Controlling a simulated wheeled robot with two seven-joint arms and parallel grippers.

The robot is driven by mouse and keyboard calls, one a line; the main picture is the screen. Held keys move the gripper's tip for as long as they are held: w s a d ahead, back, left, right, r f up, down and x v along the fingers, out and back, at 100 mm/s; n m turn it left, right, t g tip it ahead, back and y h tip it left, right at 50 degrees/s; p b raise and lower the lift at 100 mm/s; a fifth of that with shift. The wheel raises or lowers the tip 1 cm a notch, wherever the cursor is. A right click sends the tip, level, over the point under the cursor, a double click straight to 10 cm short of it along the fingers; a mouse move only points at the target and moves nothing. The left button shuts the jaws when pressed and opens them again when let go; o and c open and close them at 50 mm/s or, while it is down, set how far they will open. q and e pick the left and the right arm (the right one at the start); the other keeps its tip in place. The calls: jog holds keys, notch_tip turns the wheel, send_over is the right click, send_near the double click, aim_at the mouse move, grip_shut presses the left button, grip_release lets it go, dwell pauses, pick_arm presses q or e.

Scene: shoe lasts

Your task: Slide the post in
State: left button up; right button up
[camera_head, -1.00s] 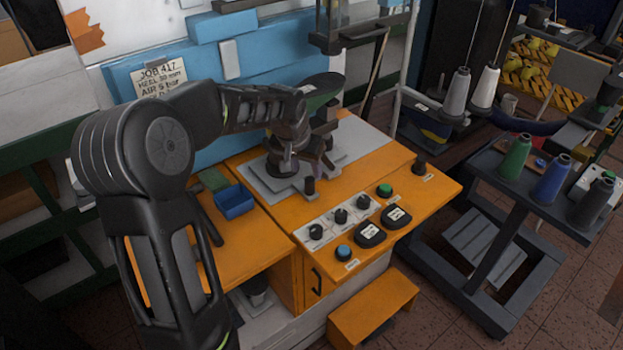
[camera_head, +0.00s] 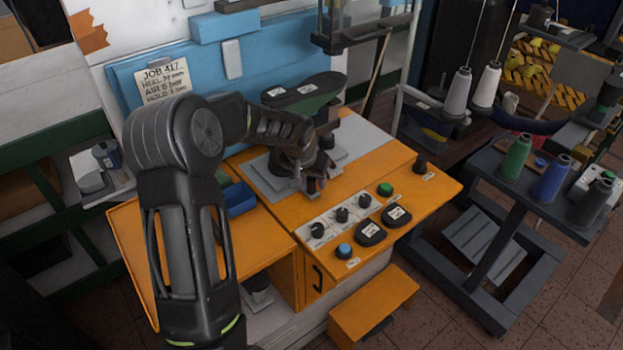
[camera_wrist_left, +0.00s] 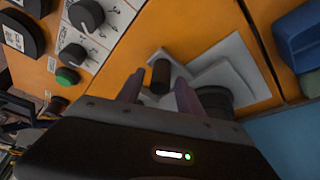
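A short black post (camera_wrist_left: 160,76) stands on the front corner of a grey stepped plate (camera_wrist_left: 232,62) on the orange bench. My left gripper (camera_head: 314,183) is low over this spot in the head view, and it mostly hides the post there. In the left wrist view the two fingers of the left gripper (camera_wrist_left: 160,92) are apart. The post shows between them, with gaps on both sides, and I cannot see contact. A wider dark round part (camera_wrist_left: 217,98) is partly hidden behind one finger. My right gripper is in neither view.
A control panel with black knobs (camera_head: 341,215), dark pads (camera_head: 370,233) and a green button (camera_head: 385,189) lies in front. A blue bin (camera_head: 240,200) is at the left. A dark machine arm (camera_head: 303,95) overhangs behind. The bench's right top (camera_head: 425,200) is partly clear.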

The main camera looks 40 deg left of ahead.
pick_arm(q)
grip_shut()
dwell(1.2)
